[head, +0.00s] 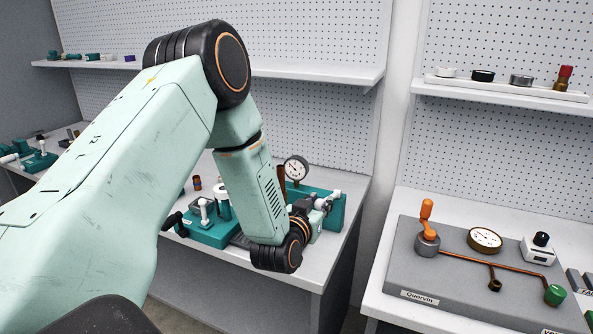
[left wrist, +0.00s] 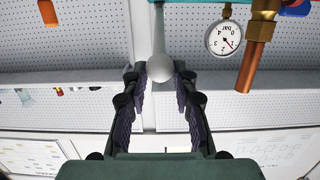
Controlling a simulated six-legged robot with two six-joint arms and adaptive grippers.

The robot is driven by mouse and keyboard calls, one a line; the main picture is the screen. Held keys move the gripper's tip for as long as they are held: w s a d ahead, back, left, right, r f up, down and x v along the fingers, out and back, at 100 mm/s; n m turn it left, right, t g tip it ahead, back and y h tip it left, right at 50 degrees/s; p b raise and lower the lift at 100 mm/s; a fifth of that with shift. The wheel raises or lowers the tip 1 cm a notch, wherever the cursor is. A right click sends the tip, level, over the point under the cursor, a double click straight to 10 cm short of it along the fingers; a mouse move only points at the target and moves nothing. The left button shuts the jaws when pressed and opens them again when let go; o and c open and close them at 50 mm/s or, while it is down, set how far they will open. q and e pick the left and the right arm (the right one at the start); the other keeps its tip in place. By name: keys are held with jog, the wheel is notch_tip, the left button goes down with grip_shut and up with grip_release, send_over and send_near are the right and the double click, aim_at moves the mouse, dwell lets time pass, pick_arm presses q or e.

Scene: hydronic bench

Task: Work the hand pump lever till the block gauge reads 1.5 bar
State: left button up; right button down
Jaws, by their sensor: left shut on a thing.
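The round white-faced gauge (head: 296,168) stands at the teal block (head: 333,207) on the left bench. In the left wrist view the gauge (left wrist: 225,38) appears upside down, with "bar" on its dial and a red needle; I cannot read the value surely. My left gripper (head: 318,205) is at the block, partly hidden by its own wrist. My right gripper is not in view.
A copper pipe (left wrist: 253,55) hangs beside the gauge in the left wrist view. Teal fittings (head: 208,229) stand left of my wrist. A grey board (head: 450,290) with an orange-handled valve (head: 426,240) and another gauge (head: 485,239) lies on the right bench. Shelves run above both benches.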

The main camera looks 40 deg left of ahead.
pick_arm(q)
jog(key=shift+s+d+f+b, duration=0.1)
jog(key=shift+s+f+b, duration=0.1)
jog(key=shift+f+b, duration=0.35)
jog(key=shift+s+f+b, duration=0.15)
jog(key=shift+f+b, duration=0.1)
jog(key=shift+f, duration=0.55)
jog(key=shift+s+d+f+b, duration=0.1)
jog(key=shift+s+f+b, duration=0.1)
jog(key=shift+f+b, duration=0.35)
jog(key=shift+w+a+p, duration=0.1)
jog(key=shift+p, duration=0.2)
jog(key=shift+r, duration=0.1)
jog(key=r+p, duration=0.1)
jog(key=r, duration=0.1)
jog(key=w+r+p, duration=0.1)
jog(key=r+p, duration=0.1)
jog(key=shift+w+a+r+p, duration=0.1)
jog(key=shift+a+r+p, duration=0.05)
jog(key=shift+r+p, duration=0.2)
jog(key=shift+w+r, duration=0.1)
jog(key=shift+w, duration=0.05)
jog(key=shift+w+r+p, duration=0.1)
jog(key=shift+r+p, duration=0.2)
jog(key=o, duration=0.9)
jog(key=shift+f, duration=0.1)
